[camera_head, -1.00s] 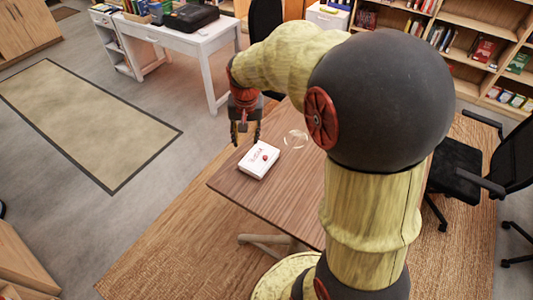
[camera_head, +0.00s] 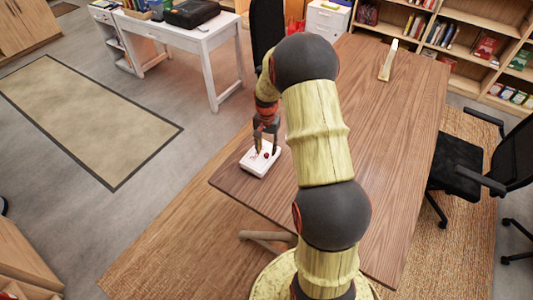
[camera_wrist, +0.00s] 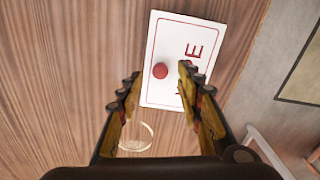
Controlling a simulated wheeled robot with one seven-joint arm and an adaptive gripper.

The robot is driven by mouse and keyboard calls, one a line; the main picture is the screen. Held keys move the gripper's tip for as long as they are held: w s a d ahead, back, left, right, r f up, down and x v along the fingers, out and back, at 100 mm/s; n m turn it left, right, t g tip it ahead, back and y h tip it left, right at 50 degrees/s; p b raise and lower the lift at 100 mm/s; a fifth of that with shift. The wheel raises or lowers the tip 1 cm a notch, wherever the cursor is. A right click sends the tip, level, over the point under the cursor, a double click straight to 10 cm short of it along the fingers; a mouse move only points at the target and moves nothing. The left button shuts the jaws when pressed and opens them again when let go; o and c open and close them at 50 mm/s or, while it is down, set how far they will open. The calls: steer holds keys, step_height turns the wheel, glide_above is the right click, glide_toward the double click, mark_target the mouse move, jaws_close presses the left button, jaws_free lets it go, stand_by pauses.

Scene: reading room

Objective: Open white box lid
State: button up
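The white box (camera_head: 252,163) lies on the wooden table (camera_head: 232,186) near its left corner. In the wrist view the white box (camera_wrist: 206,36) shows its lid with a red border line, red lettering and a round red knob (camera_wrist: 160,71). The lid looks closed. My gripper (camera_head: 265,149) is over the box in the head view. In the wrist view my gripper (camera_wrist: 158,85) is open, with its two fingers apart and the red knob showing between and just beyond the fingertips. I cannot tell the height left between fingertips and knob.
A clear round glass piece (camera_wrist: 136,137) lies on the table beside the box. A light wedge-shaped object (camera_head: 388,60) stands at the table's far end. A black office chair (camera_head: 465,165) is at the right. A white desk (camera_head: 190,42) stands behind.

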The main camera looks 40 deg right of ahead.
steer(key=shift+f, duration=1.25)
steer(key=shift+c, duration=1)
steer(key=c, duration=0.7)
jaws_close()
